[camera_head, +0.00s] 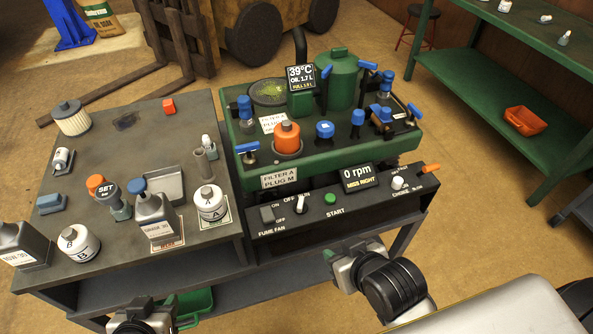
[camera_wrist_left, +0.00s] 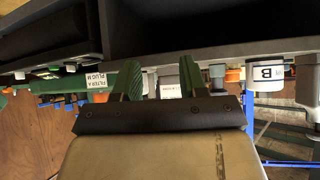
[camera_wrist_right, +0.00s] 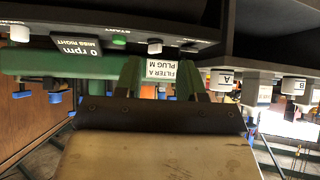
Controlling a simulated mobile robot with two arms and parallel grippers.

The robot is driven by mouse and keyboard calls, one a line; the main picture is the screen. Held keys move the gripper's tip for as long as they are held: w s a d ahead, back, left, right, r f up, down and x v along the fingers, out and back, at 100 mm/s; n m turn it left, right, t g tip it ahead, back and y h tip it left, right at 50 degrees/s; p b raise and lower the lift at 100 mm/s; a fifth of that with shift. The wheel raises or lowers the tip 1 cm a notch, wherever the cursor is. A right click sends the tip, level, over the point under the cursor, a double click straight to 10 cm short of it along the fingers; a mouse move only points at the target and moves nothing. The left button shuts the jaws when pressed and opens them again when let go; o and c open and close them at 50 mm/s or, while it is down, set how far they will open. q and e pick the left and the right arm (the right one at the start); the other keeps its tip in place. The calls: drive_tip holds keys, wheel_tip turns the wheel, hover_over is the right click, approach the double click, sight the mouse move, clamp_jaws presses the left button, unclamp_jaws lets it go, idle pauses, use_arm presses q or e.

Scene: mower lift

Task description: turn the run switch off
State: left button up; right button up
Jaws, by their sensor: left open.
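The run switch (camera_head: 301,204) is a small white lever on the dark front panel, under the words OFF and RUN. It seems to lean toward RUN, but it is too small to be sure. It also shows in the right wrist view (camera_wrist_right: 154,46), where the picture is upside down. My right gripper (camera_head: 329,256) is in front of and below the panel, apart from the switch; its fingers are spread and empty in the right wrist view (camera_wrist_right: 157,78). My left gripper (camera_head: 172,312) is low at the bench front; its fingers are spread and empty in the left wrist view (camera_wrist_left: 160,80).
A fume fan switch (camera_head: 267,214) sits left of the run switch, a green start button (camera_head: 330,198) right of it, and a choke knob (camera_head: 398,183) farther right. The display (camera_head: 358,177) reads 0 rpm. Bottles and jars crowd the left bench (camera_head: 120,150).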

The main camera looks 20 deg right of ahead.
wheel_tip(320, 180, up, 5)
drive_tip(key=s+g+p, duration=0.2)
drive_tip(key=g+p, duration=0.1)
drive_tip(key=p, duration=0.2)
use_arm(q)
drive_tip(key=s+a+g+y+p, duration=0.1)
drive_tip(key=s+a+g+p, duration=0.1)
drive_tip(key=s+g+p, duration=0.3)
drive_tip(key=s+a+f+g+p, duration=0.1)
drive_tip(key=s+f, duration=0.3)
drive_tip(key=f, duration=0.6)
drive_tip(key=s+f+g, duration=0.1)
drive_tip(key=s+f, duration=0.2)
drive_tip(key=f, duration=0.7)
use_arm(e)
drive_tip(key=m+g+h, duration=0.2)
drive_tip(key=m+g, duration=0.4)
drive_tip(key=m, duration=0.2)
hover_over(300, 206)
wheel_tip(300, 206, down, 10)
drive_tip(key=shift+f, duration=0.1)
use_arm(q)
drive_tip(key=s+a+f+g, duration=0.1)
drive_tip(key=s+a+f, duration=0.1)
drive_tip(key=s+f, duration=0.8)
drive_tip(key=s, duration=0.3)
drive_tip(key=shift+s+a+f+y, duration=0.3)
drive_tip(key=shift+f, duration=0.1)
use_arm(e)
clamp_jaws()
